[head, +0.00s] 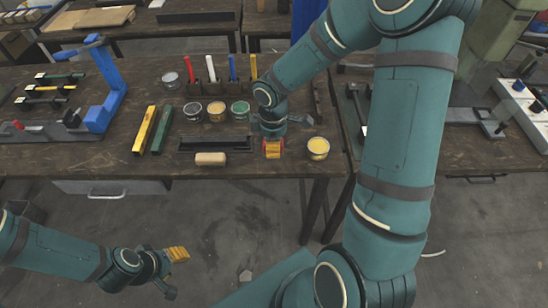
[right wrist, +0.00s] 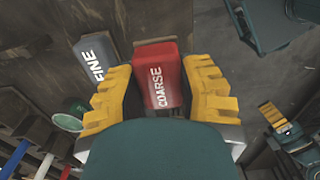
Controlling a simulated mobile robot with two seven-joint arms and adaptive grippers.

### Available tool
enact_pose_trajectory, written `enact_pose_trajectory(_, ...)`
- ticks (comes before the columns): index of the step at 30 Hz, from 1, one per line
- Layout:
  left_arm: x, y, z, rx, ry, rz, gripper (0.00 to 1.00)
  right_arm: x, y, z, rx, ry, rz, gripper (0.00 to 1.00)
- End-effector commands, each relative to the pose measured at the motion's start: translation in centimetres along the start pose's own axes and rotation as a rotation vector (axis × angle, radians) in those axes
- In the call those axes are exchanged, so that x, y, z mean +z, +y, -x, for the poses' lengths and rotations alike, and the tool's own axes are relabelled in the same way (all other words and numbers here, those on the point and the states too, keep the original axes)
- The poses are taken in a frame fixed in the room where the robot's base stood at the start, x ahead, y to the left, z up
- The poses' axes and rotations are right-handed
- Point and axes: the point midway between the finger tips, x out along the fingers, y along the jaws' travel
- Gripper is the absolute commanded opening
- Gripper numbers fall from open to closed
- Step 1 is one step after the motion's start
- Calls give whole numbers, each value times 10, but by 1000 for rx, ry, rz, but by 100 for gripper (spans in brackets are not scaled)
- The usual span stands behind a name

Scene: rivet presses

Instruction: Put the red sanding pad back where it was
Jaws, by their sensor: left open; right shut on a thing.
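The red sanding pad (right wrist: 168,72), marked COARSE, is between the yellow fingers of my right gripper (right wrist: 160,92) in the right wrist view. In the head view my right gripper (head: 272,148) is low over the front part of the bench, with red showing at its fingers. I cannot tell whether the pad touches the bench. A grey pad (right wrist: 98,60) marked FINE lies just left of the red one in the right wrist view. My left gripper (head: 174,268) is open and empty, out over the floor in front of the bench.
A can of yellow paint (head: 318,149) stands right of the right gripper. Several cans, including a green one (head: 240,110), and upright markers stand behind. The bench's front edge is close.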

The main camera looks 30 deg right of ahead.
Motion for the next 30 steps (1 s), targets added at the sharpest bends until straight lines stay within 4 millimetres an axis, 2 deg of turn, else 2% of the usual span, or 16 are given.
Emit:
enact_pose_trajectory(1,0,-2,-4,0,1,0,47,0,0,-10,-2,0,0,0)
enact_pose_trajectory(7,-1,-3,-9,0,4,-1,47,0,0,-27,-1,0,-1,0)
enact_pose_trajectory(12,-2,-6,-17,0,8,-1,47,0,0,-50,-1,0,0,0)
enact_pose_trajectory(25,-2,-7,-20,0,10,-2,47,0,0,-56,1,1,-1,0)
enact_pose_trajectory(26,-2,-7,-19,0,10,-1,47,0,0,-55,1,1,-1,51)
enact_pose_trajectory(27,-2,-7,-19,0,10,-1,47,0,0,-54,1,1,-1,64)
enact_pose_trajectory(30,-2,-7,-18,0,10,-1,47,0,0,-54,1,1,-1,64)
